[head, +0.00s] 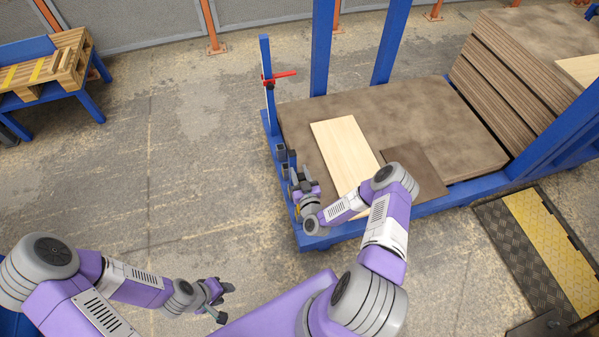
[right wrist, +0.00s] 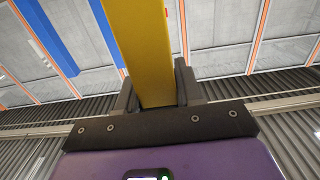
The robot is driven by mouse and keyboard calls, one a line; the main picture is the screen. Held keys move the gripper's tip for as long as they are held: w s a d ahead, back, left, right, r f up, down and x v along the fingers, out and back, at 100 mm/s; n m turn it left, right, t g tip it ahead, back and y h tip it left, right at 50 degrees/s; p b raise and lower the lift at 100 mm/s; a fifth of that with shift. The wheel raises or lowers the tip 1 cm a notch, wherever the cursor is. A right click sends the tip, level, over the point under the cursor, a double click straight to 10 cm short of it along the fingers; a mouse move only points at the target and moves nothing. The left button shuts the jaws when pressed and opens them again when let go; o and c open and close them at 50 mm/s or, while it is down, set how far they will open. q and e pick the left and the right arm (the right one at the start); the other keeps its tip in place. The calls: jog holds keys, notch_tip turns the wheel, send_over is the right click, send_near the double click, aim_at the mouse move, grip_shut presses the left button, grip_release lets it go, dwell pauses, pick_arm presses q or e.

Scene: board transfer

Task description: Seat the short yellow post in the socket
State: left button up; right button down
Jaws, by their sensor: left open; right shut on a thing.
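The short yellow post fills the middle of the right wrist view (right wrist: 142,45), between the two dark fingers of my right gripper (right wrist: 155,88). In the head view my right gripper (head: 301,184) is at the left edge of the blue cart frame, and only a small yellowish bit shows there. Small dark upright pieces, which look like sockets (head: 281,152), stand on that frame edge just beyond the gripper. I cannot tell whether the post is in a socket or above it. My left gripper (head: 219,298) is open and empty over the floor at the lower left.
The blue cart (head: 427,209) carries a brown board, a pale board (head: 343,150) and a smaller dark board (head: 415,172). A blue upright with a red lever (head: 280,76) stands at its left corner. Stacked boards (head: 510,75) are at right. The floor left of the cart is clear.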

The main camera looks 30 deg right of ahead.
jog(key=shift+f, duration=0.8)
jog(key=c, duration=0.6)
grip_release()
jog(key=shift+c, duration=0.2)
jog(key=p+v, duration=0.2)
jog(key=v, duration=0.5)
jog(key=shift+s, duration=0.3)
